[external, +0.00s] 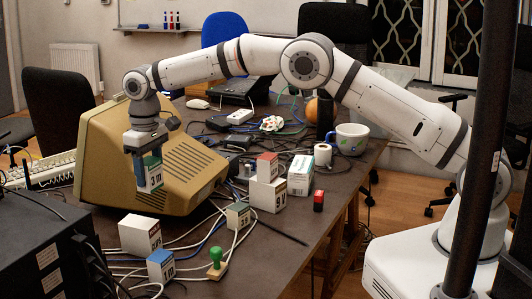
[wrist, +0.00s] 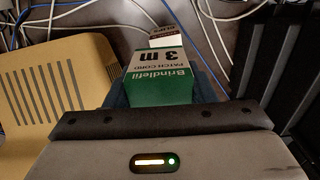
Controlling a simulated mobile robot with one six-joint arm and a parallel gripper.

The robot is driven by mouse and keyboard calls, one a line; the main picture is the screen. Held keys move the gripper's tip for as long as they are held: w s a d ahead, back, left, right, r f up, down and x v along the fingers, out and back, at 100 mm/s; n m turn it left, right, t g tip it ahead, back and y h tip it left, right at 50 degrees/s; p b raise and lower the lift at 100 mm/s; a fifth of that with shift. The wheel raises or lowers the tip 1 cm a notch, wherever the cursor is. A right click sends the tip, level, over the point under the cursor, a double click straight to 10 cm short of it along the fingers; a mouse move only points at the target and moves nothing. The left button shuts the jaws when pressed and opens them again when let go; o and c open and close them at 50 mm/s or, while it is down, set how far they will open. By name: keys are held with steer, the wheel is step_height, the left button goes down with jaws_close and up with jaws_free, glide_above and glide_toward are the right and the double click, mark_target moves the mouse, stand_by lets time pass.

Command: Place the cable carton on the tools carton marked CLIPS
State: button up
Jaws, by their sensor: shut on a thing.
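My gripper (external: 147,160) is shut on the cable carton (external: 153,171), a green and white box, and holds it in the air in front of the beige monitor. In the wrist view, the cable carton (wrist: 158,72) shows the print "Brindlefil", "PATCH CORD" and "3 m" between the fingers. A white carton (external: 136,233) stands on the table below my gripper, apart from the held carton. In the wrist view, a white carton (wrist: 165,31) with a brownish label shows partly behind the cable carton.
A blue-topped carton (external: 161,266) and a green-handled stamp (external: 216,262) stand near the white carton. The beige monitor (external: 185,165) is close behind my gripper. A black case (external: 45,255) is at front left. Loose cables and more cartons (external: 268,195) lie to the right.

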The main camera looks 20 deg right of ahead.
steer(key=shift+a+r, duration=0.35)
steer(key=shift+a, duration=0.45)
steer(key=shift+a+f, duration=0.1)
steer(key=shift+f, duration=0.1)
steer(key=p, duration=0.2)
glide_above(148, 225)
step_height(148, 225, down, 9)
steer(key=shift+r, duration=0.1)
steer(key=shift+f, duration=0.3)
steer(key=shift+f, duration=0.1)
steer(key=shift+f, duration=0.2)
steer(key=o, duration=1.1)
steer(key=shift+r, duration=0.1)
steer(key=shift+c, duration=0.2)
step_height(148, 225, up, 12)
steer(key=shift+r+b, duration=0.2)
steer(key=shift+b, duration=0.55)
